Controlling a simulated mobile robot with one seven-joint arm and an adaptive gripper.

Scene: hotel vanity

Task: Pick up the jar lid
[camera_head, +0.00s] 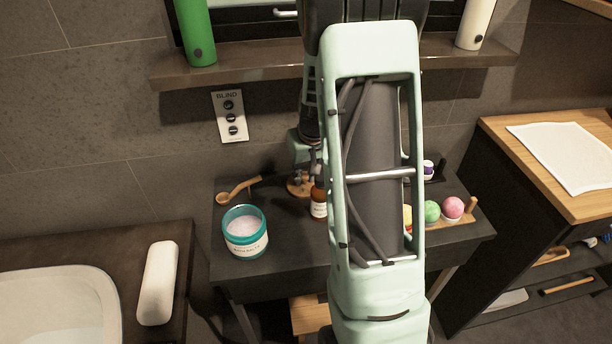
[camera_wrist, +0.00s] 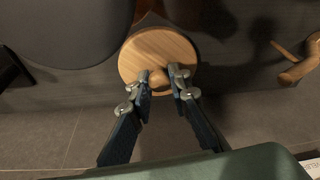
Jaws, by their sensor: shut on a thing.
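The jar lid is a round wooden disc with a small knob. In the wrist view the lid (camera_wrist: 158,50) is at upper centre, and my gripper (camera_wrist: 160,78) is shut on its knob, with one finger on each side. In the head view the lid (camera_head: 297,188) shows only in part, low over or on the dark table, left of my arm. My gripper (camera_head: 303,172) is above it there. I cannot tell whether the lid touches the table. The open teal jar (camera_head: 245,234) with white contents stands at the table's front left.
A wooden scoop (camera_head: 238,191) lies behind the jar. A brown bottle (camera_head: 318,204) stands just right of the lid. Coloured balls (camera_head: 432,211) sit on a wooden tray at right. A shelf (camera_head: 270,73) runs above the table. My arm hides the middle of the table.

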